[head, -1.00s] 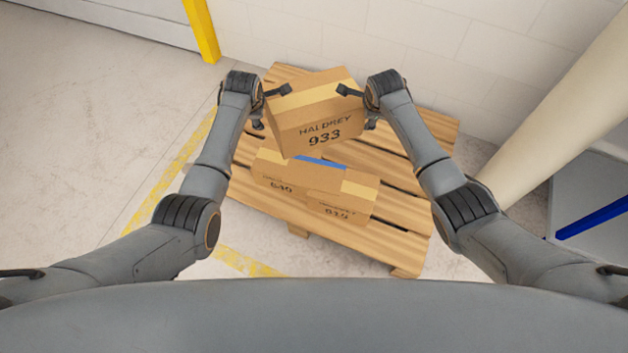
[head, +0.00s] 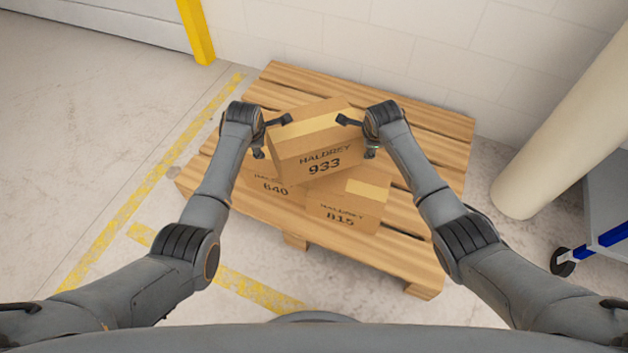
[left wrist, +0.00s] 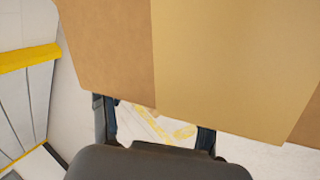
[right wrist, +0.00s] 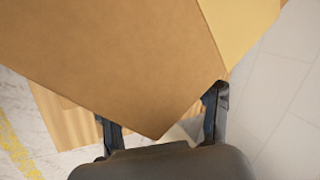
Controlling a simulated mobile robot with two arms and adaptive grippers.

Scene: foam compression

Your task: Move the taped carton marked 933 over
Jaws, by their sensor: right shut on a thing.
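The taped carton marked 933 (head: 322,150) is a brown box with a pale tape band, sitting tilted in the picture above two other cartons. I cannot tell whether it touches them. My left gripper (head: 266,136) is at its left side with fingers apart. In the left wrist view the carton (left wrist: 110,50) fills the top, and floor shows between the fingers (left wrist: 155,125). My right gripper (head: 358,136) is at the right side, shut on the carton. In the right wrist view the carton's corner (right wrist: 120,70) reaches between the fingers (right wrist: 163,118).
Cartons marked 640 (head: 274,189) and 815 (head: 342,217) lie on a wooden pallet (head: 425,150), partly under carton 933 in view. A wall (head: 440,50) is behind. A cream column (head: 560,115) and a blue-grey cart (head: 605,215) stand right. Floor at left is open.

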